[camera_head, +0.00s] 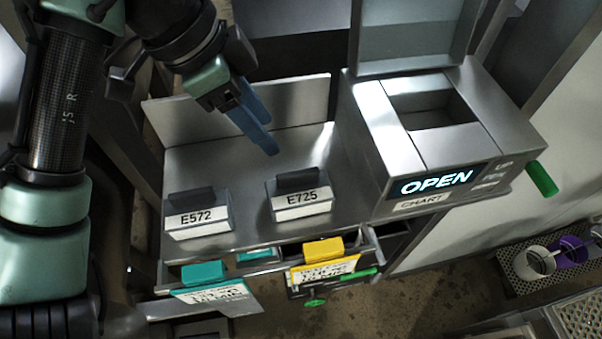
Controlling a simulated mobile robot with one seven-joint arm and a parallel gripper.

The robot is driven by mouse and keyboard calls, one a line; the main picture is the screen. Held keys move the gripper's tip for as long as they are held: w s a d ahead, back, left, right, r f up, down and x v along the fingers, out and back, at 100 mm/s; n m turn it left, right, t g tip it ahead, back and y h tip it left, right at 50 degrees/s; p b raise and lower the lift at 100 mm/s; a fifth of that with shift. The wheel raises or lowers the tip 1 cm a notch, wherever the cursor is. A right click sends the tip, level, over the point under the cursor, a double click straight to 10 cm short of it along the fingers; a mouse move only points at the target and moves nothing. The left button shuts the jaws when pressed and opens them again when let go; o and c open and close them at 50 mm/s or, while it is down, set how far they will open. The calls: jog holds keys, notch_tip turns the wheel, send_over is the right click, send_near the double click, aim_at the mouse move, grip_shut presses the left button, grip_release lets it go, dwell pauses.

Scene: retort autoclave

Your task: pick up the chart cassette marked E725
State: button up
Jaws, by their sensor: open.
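The chart cassette marked E725 (299,202) stands on a steel shelf (250,165). It is a small grey block with a dark grip on top and a white label on its front. A similar cassette marked E572 (197,217) stands to its left on the same shelf. My gripper (264,143) is open and empty, with blue fingers pointing down and to the right. It appears above the back of the shelf, behind and left of the E725 cassette, apart from it.
A steel chart box (430,150) with an open top and a lit OPEN sign (437,183) stands right of the shelf. Yellow-topped (323,250) and teal-topped (204,273) tags sit below the shelf's front edge. Perforated trays (520,283) with cups lie at lower right.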

send_over(296, 173)
jog(key=a, duration=0.2)
jog(key=f, duration=0.6)
jog(key=shift+s+d+f+p, duration=0.1)
jog(key=shift+s+f+p, duration=0.1)
jog(key=shift+f+p, duration=0.1)
jog(key=shift+a+p+x, duration=0.2)
jog(key=shift+p+x, duration=0.35)
jog(key=shift+x, duration=2.1)
jog(key=shift+s+f, duration=0.1)
jog(key=shift+c, duration=0.3)
grip_shut()
